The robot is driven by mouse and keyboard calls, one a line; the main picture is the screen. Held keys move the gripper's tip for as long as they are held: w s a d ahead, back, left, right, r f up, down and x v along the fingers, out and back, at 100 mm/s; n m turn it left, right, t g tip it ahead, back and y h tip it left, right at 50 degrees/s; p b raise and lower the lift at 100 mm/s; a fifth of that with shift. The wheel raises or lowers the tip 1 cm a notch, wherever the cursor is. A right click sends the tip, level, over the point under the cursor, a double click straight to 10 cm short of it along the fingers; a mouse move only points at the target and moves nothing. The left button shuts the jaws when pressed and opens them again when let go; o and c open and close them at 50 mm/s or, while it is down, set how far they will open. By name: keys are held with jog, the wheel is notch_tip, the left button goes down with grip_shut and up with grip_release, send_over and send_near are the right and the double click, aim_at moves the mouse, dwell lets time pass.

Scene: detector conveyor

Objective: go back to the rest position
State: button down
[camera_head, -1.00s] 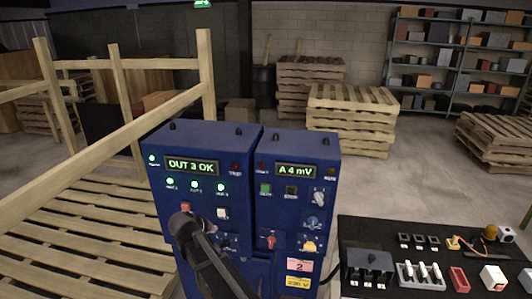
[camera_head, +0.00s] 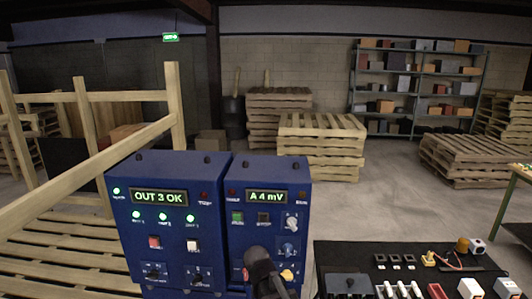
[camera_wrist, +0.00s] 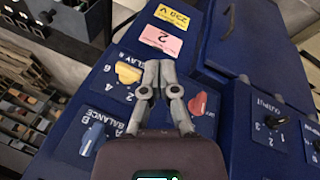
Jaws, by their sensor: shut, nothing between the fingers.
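My gripper (camera_head: 259,256) is in front of the lower part of the right blue cabinet (camera_head: 266,176) in the head view. In the wrist view its fingers (camera_wrist: 158,68) are together and empty, over the cabinet panel. A yellow knob (camera_wrist: 127,73), a blue knob (camera_wrist: 92,138) and a red knob (camera_wrist: 200,103) lie around them. I cannot tell the gap to the panel. The left blue cabinet (camera_head: 157,172) shows "OUT 3 OK" on its display, with green lamps lit. The right display (camera_head: 267,196) reads "A 4 mV".
A dark bench mat (camera_head: 340,262) with small parts is at the right. A wooden frame and pallet (camera_head: 30,250) stand at the left. Stacked pallets (camera_head: 320,145) and a shelf rack (camera_head: 415,85) are behind. Open floor (camera_head: 395,205) lies between the bench and the pallets.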

jog(key=s+d+f+m+g+y+b, duration=0.2)
jog(key=s+d+f+m+g, duration=0.1)
jog(key=s+d, duration=0.8)
jog(key=d, duration=0.4)
jog(key=shift+f+m+y, duration=0.25)
jog(key=shift+m+y, duration=0.05)
jog(key=shift+y, duration=0.1)
dwell(1.1)
